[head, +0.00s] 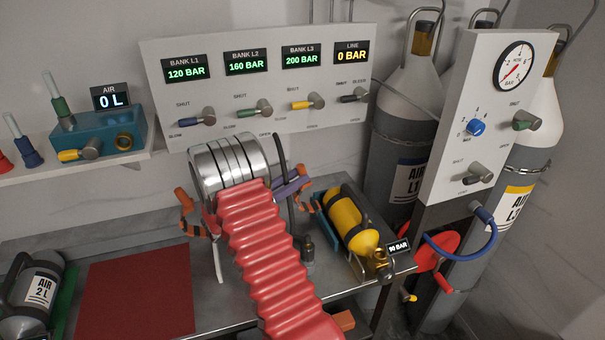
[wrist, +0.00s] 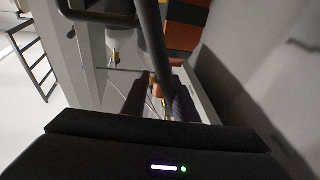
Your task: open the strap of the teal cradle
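The teal cradle (head: 327,232) lies on the bench, right of centre in the head view. It holds a yellow cylinder (head: 345,212) with dark bands around it; which of them is the strap, and how it is fastened, is too small to tell. A brass valve (head: 381,257) is at the cylinder's near end. In the wrist view my gripper (wrist: 160,100) shows two dark purplish fingers with a gap between them, and I see nothing held.
A small gauge display (head: 398,246) reads 90 BAR beside the cylinder's valve. A dark upright fitting (head: 307,250) stands left of the cradle. A valve panel (head: 262,130) rises behind the bench. A red mat (head: 137,292) lies clear at the left, beside a dark cylinder (head: 32,295).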

